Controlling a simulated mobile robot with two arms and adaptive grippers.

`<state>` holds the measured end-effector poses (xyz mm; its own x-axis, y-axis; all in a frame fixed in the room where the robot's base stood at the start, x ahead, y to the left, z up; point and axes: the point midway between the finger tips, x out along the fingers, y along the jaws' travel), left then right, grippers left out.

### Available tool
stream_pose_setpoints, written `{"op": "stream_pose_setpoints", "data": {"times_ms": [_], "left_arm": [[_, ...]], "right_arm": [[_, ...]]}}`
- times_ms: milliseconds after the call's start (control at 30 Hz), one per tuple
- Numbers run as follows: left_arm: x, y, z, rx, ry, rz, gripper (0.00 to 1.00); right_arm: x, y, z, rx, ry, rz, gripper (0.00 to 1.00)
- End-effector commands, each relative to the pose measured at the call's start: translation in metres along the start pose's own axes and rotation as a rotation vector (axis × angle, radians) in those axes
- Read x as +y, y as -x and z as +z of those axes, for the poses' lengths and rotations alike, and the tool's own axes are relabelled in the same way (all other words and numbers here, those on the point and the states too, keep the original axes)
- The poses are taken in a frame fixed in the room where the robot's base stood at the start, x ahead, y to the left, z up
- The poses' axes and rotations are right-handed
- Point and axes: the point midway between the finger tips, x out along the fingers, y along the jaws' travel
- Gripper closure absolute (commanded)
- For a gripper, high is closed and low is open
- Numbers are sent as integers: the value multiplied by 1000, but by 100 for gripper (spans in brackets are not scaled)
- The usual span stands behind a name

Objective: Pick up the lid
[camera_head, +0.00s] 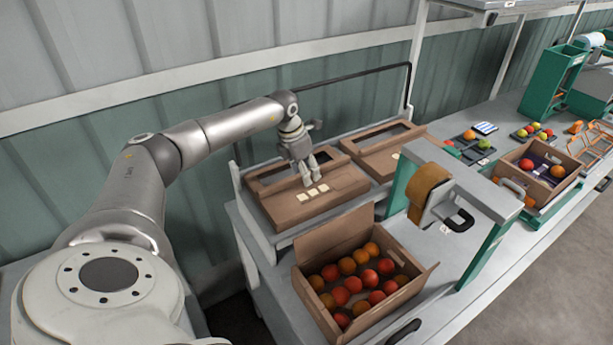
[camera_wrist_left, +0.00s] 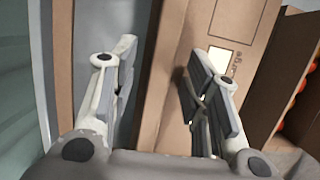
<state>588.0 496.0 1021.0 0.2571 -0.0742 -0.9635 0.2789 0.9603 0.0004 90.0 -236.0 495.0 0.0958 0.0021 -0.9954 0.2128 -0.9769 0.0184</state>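A brown cardboard lid (camera_head: 345,183) lies on the left part of the sloped rack in the head view, with a cutout towards the back and pale labels on it. In the left wrist view the cardboard (camera_wrist_left: 172,105) runs between and under the fingers. My left gripper (camera_head: 311,180) points down over the lid. In the left wrist view the left gripper (camera_wrist_left: 162,58) is open, its fingers apart on either side of a cardboard strip. I cannot tell whether they touch it. My right gripper is not in view.
A second cardboard piece (camera_head: 377,163) lies to the right on the rack. An open box (camera_head: 322,238) of tomatoes stands in front. A tape dispenser (camera_head: 428,190) is on a green-legged frame (camera_head: 476,252). Another tomato crate (camera_head: 545,186) is farther right.

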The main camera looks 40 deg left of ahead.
Motion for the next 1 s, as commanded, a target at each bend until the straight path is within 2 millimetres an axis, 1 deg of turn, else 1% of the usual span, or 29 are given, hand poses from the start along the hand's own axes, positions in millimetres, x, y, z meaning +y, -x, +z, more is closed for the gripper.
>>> {"op": "stream_pose_setpoints", "data": {"times_ms": [33,300,333,733,1000], "left_arm": [[0,0,0,0,0,0,64],[0,1,0,0,0,0,98],[0,1,0,0,0,0,100],[0,2,0,0,1,0,100],[2,10,0,0,2,0,100]], "right_arm": [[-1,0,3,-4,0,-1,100],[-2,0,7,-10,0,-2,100],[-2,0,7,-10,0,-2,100],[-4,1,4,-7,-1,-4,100],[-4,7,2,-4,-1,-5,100]]}}
